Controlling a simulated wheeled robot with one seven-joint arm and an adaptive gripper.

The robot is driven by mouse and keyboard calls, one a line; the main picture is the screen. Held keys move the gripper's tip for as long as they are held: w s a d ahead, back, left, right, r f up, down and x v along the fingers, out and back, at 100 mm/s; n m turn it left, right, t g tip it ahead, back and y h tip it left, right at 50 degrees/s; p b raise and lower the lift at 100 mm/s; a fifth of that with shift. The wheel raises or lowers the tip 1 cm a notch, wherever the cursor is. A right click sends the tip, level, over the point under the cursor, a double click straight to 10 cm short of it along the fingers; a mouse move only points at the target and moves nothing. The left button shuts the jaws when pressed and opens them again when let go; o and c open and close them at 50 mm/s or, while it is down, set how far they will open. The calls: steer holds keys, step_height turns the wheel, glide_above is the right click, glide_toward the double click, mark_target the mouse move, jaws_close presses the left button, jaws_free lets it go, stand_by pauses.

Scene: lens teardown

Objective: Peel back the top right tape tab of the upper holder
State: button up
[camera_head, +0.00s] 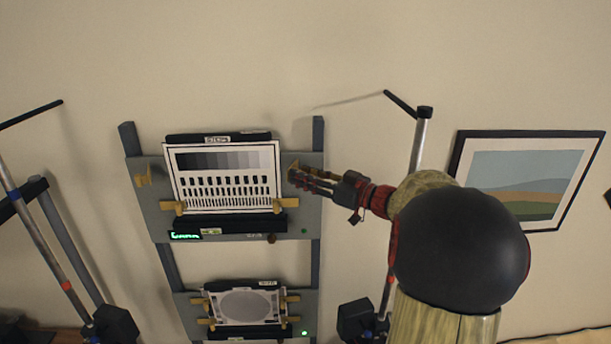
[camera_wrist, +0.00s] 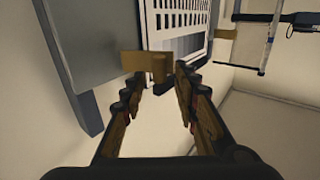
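The upper holder (camera_head: 152,222) is a grey panel carrying a white test chart (camera_head: 222,160) with grey patches and black bars. Its top right tape tab (camera_head: 293,164) is tan, beside the chart's right edge, partly hidden by my gripper. In the wrist view the tab (camera_wrist: 134,62) lies just ahead of my fingertips, with a raised end between them. My gripper (camera_head: 292,177) reaches in from the right; its fingers are apart in the wrist view (camera_wrist: 157,82). I cannot tell whether they touch the tab. The top left tab (camera_head: 143,175) stands clear of the chart's edge.
Two lower tabs (camera_head: 173,207) (camera_head: 284,203) lie over the chart's bottom corners. A lower holder (camera_head: 191,311) with a round-patterned plate is below. Metal stands (camera_head: 48,245) (camera_head: 421,135) rise on both sides. A framed picture (camera_head: 527,178) hangs at right.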

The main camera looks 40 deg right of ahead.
steer(key=v, duration=1.2)
stand_by(0.6)
